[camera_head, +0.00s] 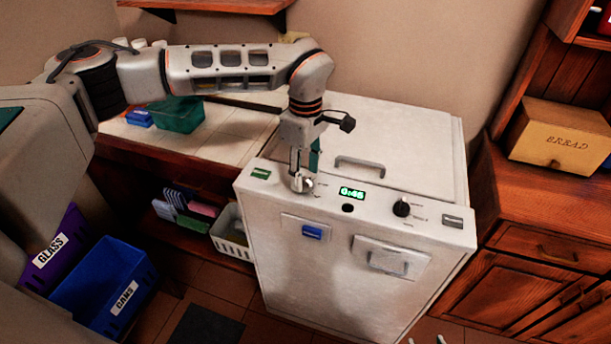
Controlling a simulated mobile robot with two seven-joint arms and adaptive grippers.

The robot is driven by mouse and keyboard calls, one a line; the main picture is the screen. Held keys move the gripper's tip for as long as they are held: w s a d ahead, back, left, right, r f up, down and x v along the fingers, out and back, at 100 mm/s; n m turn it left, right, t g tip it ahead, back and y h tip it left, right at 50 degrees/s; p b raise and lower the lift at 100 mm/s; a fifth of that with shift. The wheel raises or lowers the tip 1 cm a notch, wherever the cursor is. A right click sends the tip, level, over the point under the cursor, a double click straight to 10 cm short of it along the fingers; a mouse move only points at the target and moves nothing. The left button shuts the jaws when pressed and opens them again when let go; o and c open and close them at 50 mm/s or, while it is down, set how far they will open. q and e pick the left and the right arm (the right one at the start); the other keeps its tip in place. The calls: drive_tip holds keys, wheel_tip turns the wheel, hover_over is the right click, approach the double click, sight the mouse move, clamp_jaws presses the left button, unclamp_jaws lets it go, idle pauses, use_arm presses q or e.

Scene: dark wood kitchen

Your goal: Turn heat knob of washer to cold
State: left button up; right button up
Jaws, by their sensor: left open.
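The white washer (290,262) stands in the middle of the head view. Its top panel has a lit display (352,193) reading 0:45, a black round button under it, and a black knob (401,208) on the right with small labels too tiny to read. My left gripper (302,183) points down at the panel's left part, left of the display. It is open, with its fingers around or right beside a light round knob (307,185). The gripper partly hides this knob, so I cannot tell whether they touch or where the knob points.
A lid handle (372,167) rises behind the panel. A tiled counter (215,140) with a green box (180,115) stands to the left, a wooden cabinet (545,245) with a bread box (560,137) to the right. Blue (105,285) and purple bins stand on the floor at left.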

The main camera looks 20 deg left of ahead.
use_arm(q)
drive_tip(key=shift+f, duration=1)
drive_tip(key=c, duration=1.1)
